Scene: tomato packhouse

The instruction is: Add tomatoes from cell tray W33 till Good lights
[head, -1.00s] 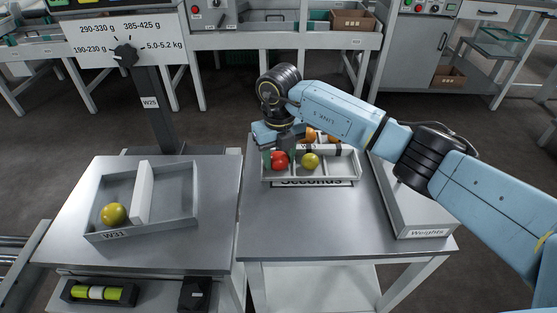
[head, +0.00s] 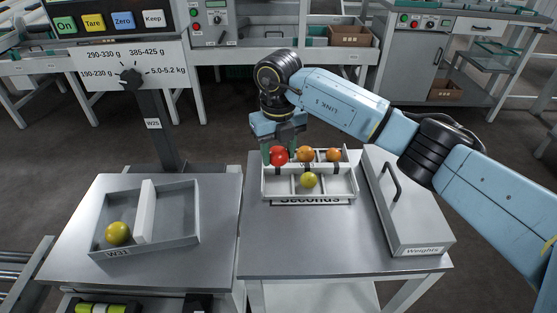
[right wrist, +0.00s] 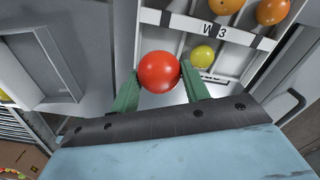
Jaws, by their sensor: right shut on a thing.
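My right gripper (head: 279,154) is shut on a red tomato (head: 279,156), held above the left end of the cell tray (head: 335,195). The right wrist view shows the red tomato (right wrist: 158,72) between the green fingers (right wrist: 160,88). The tray's label (right wrist: 215,35) reads "W 3", the rest unclear. In the tray lie two orange tomatoes (head: 305,154) (head: 333,155) at the back and a yellow-green one (head: 309,180) in front. A second tray, W31 (head: 178,242), on the left table holds one yellow tomato (head: 118,233) left of its divider. My left gripper is out of view.
A grey lidded box marked Weights (head: 410,225) stands right of the cell tray. The front of the right table is clear.

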